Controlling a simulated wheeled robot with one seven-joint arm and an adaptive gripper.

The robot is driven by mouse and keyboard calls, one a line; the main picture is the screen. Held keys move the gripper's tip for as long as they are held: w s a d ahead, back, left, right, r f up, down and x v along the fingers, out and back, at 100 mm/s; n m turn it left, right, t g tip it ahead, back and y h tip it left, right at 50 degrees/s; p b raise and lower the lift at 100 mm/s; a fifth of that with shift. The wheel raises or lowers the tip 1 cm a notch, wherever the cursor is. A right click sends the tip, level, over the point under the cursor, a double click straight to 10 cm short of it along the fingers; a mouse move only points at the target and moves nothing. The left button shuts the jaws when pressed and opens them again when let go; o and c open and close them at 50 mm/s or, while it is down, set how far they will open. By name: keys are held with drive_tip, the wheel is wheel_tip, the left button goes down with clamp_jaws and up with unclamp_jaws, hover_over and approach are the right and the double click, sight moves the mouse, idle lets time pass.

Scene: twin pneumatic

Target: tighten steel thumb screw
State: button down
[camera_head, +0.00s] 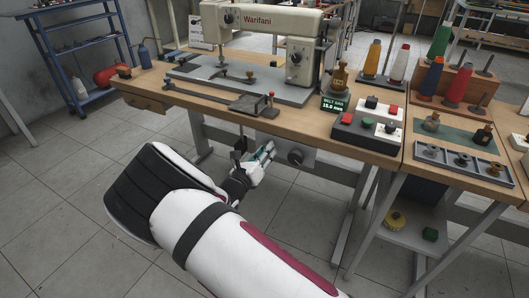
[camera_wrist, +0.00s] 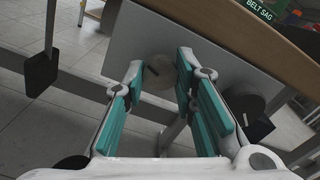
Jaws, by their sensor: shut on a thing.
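The steel thumb screw (camera_wrist: 159,77) shows in the wrist view as a pale round head with a small dark bar on it, against a grey panel (camera_wrist: 215,68) under the table. My gripper (camera_wrist: 160,69) has its two teal-padded fingers on either side of the head and is shut on it. In the head view my gripper (camera_head: 268,152) reaches under the table's front edge, left of a dark round knob (camera_head: 295,157). The screw is hidden there by my gripper. How far the screw is turned in cannot be told.
A sewing machine (camera_head: 270,40) stands on the wooden table (camera_head: 200,99). A display (camera_head: 335,104) reads belt sag 15.0 mm, beside a button box (camera_head: 365,128). The dark knob also shows in the wrist view (camera_wrist: 250,115). A black pad (camera_wrist: 40,73) hangs left of my fingers.

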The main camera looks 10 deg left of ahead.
drive_tip(key=shift+m, duration=0.3)
drive_tip(key=m, duration=1.3)
drive_tip(key=shift+w+p, duration=0.1)
drive_tip(key=shift+p, duration=0.3)
drive_tip(key=shift+m, duration=0.3)
drive_tip(key=c, duration=1.3)
unclamp_jaws()
